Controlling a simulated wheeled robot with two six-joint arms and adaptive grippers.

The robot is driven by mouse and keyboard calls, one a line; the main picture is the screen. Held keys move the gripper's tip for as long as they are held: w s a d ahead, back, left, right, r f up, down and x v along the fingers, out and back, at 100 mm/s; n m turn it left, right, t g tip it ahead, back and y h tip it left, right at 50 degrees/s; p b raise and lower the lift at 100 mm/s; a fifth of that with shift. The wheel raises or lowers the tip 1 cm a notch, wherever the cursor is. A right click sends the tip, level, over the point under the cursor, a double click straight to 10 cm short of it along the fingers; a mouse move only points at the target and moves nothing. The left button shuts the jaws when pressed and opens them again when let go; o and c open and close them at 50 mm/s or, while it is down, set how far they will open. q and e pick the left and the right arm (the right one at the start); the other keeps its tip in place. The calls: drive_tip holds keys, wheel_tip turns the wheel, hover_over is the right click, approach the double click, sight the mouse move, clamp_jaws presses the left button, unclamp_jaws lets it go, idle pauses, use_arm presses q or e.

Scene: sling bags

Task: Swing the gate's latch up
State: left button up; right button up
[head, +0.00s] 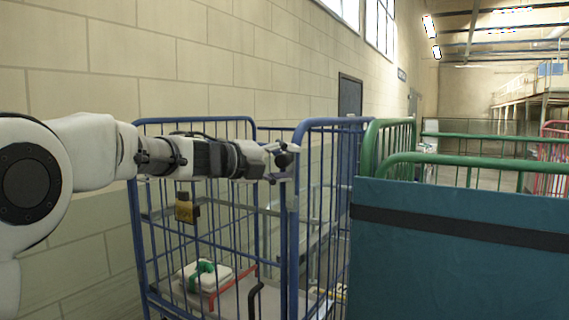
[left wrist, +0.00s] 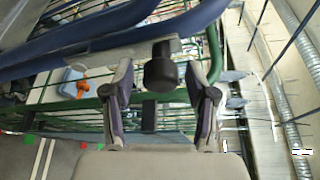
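The blue cage's gate (head: 225,235) stands upright in the middle of the head view. In the left wrist view the latch (left wrist: 160,72) shows as a black knob on a grey metal bar beside blue tubes. My left gripper (head: 284,160) reaches in from the left, at the gate's right-hand post. In the left wrist view the left gripper (left wrist: 158,78) is open, with one finger on each side of the knob and a gap visible to both. The gripper hides most of the latch in the head view. My right gripper is not in view.
A brass padlock (head: 187,208) hangs by the gate's bars. A white box with a green part (head: 205,275) lies inside the cage. A teal panel with a black band (head: 460,265) and a green cage (head: 400,135) stand close on the right. A block wall (head: 200,60) runs behind.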

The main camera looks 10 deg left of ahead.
use_arm(q)
drive_tip(key=v, duration=1.2)
drive_tip(key=shift+w, duration=0.1)
